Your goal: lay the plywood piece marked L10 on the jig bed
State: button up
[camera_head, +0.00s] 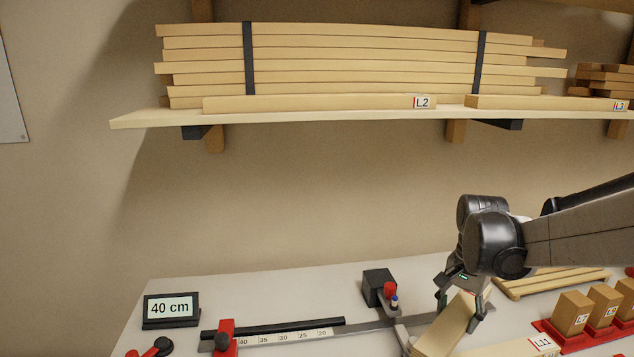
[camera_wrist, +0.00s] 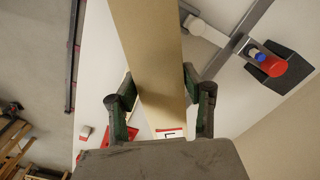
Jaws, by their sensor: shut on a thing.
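My gripper (camera_head: 464,296) is shut on a pale plywood piece (camera_head: 446,327), which slants down towards the front of the bench. In the wrist view the piece (camera_wrist: 150,50) runs between the two fingers (camera_wrist: 160,100). Its label shows a red edge and an "L", but the rest is hidden, so the number cannot be read. A jig with a numbered scale (camera_head: 290,337), a black bar and a red stop (camera_head: 225,342) lies left of my gripper. I cannot tell whether the piece touches anything beneath it.
A black block (camera_head: 378,286) with a red and blue knob stands behind the jig. A board marked L11 (camera_head: 505,349) and a red tray (camera_head: 566,343) of wooden blocks are at right. A "40 cm" display (camera_head: 171,309) stands at left. A shelf (camera_head: 330,115) of boards hangs above.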

jog(key=w+a+n, duration=0.6)
jog(key=w+a, duration=0.6)
jog(key=w, duration=0.1)
jog(key=shift+w+r, duration=0.2)
jog(key=shift+r, duration=0.15)
